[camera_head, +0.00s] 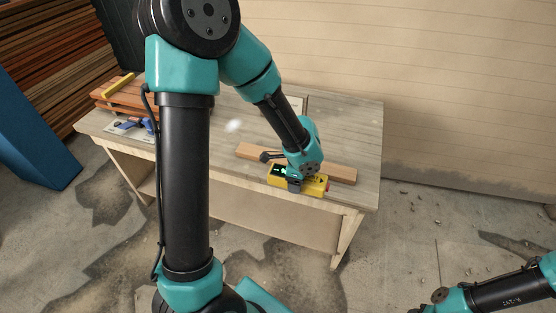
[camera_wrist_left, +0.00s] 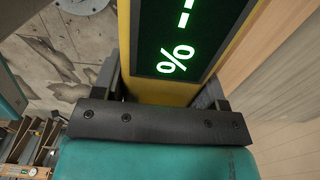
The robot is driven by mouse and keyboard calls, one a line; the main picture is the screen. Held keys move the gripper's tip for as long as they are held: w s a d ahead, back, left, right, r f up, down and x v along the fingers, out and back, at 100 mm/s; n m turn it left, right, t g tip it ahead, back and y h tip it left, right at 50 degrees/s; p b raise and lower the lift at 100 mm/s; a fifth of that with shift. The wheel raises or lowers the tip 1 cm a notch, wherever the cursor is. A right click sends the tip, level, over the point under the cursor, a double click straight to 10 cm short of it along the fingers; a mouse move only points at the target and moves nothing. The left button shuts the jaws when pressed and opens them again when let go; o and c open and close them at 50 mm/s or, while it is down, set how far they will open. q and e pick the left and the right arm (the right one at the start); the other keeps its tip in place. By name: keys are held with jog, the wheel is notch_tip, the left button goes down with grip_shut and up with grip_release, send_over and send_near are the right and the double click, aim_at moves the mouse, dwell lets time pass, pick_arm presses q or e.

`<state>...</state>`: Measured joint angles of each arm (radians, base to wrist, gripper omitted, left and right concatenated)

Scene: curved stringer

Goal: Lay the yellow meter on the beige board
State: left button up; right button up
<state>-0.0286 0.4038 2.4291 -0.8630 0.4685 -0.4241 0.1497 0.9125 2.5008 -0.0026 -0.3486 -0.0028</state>
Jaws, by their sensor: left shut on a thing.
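The yellow meter (camera_head: 316,187) has a dark display with green marks and appears near the table's front edge in the head view. In the left wrist view the meter (camera_wrist_left: 166,93) fills the top middle, its display showing a green percent sign. My left gripper (camera_head: 295,182) is shut on the meter, with one finger on each side of it. The beige board (camera_head: 342,173) lies flat on the table, partly hidden behind my left arm and the meter. The meter overlaps the board's near side in the picture; I cannot tell the height between them. My right gripper is out of view.
The wooden table (camera_head: 368,125) has free room right of and behind the board. At its left end are stacked brown planks (camera_head: 125,95) with a yellow bar and a blue tool (camera_head: 132,124). My left arm hides the table's middle.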

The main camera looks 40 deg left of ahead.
pick_arm(q)
jog(key=shift+s+a+r, duration=0.1)
jog(key=shift+s, duration=0.55)
jog(key=w+a, duration=0.2)
jog(key=w, duration=0.2)
jog(key=w+a+f, duration=0.1)
jog(key=w+a, duration=0.2)
jog(key=w, duration=0.1)
jog(key=w+a, duration=0.3)
jog(key=w, duration=0.2)
jog(key=shift+f, duration=0.2)
jog(key=shift+w+a+f, duration=0.1)
jog(key=shift+w+a, duration=0.2)
jog(key=shift+w, duration=0.1)
jog(key=shift+s+d+f, duration=0.1)
jog(key=shift+f, duration=1.6)
jog(key=shift+f, duration=0.15)
jog(key=o, duration=1.1)
